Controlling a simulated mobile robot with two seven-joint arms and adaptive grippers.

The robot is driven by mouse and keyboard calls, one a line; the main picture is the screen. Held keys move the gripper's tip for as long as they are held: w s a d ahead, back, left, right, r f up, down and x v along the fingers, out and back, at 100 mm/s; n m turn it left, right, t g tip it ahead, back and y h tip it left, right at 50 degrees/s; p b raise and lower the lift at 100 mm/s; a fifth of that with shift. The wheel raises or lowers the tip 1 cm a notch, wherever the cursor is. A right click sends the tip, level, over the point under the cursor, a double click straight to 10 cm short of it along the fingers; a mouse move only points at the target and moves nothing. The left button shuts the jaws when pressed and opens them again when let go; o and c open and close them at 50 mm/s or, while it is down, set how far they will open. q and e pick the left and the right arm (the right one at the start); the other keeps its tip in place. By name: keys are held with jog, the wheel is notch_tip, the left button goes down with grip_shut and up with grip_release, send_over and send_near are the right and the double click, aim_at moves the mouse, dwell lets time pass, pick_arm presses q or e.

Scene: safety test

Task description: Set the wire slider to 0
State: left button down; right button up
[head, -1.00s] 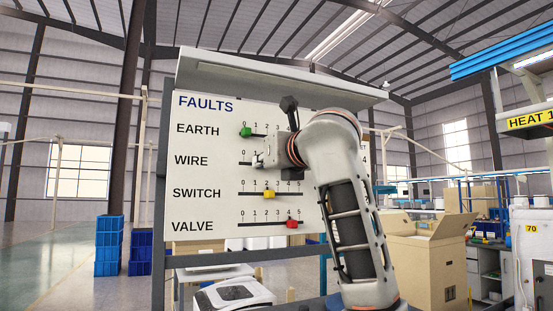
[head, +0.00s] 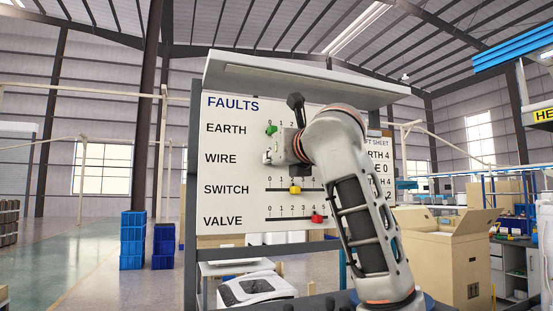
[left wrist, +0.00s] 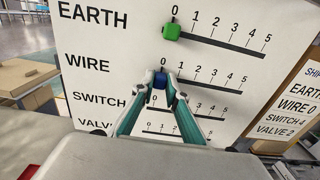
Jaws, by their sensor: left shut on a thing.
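The white FAULTS board (head: 235,140) stands ahead with rows EARTH, WIRE, SWITCH and VALVE. The blue wire slider (left wrist: 160,80) sits at the left end of its track, just under the 0 mark. My left gripper (left wrist: 160,84) is shut on this slider, one finger on each side. In the head view my left gripper (head: 270,157) is at the left end of the WIRE row, and the slider is hidden behind it. My arm covers the right part of that row. My right gripper is not in view.
The green earth slider (head: 271,129) is at 0, just above my gripper. The yellow switch slider (head: 295,189) is near 2 and the red valve slider (head: 317,219) near 4. A sheet (left wrist: 298,100) at the right lists WIRE 0. A cardboard box (head: 440,255) stands at the right.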

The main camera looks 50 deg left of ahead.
pick_arm(q)
jog(key=c, duration=2.3)
grip_release()
jog(key=shift+s+a, duration=0.1)
jog(key=shift+s, duration=0.1)
jog(key=o, duration=0.3)
jog(key=shift+s+a, duration=0.1)
jog(key=shift+s, duration=0.05)
jog(key=v, duration=0.7)
jog(key=shift+d, duration=0.3)
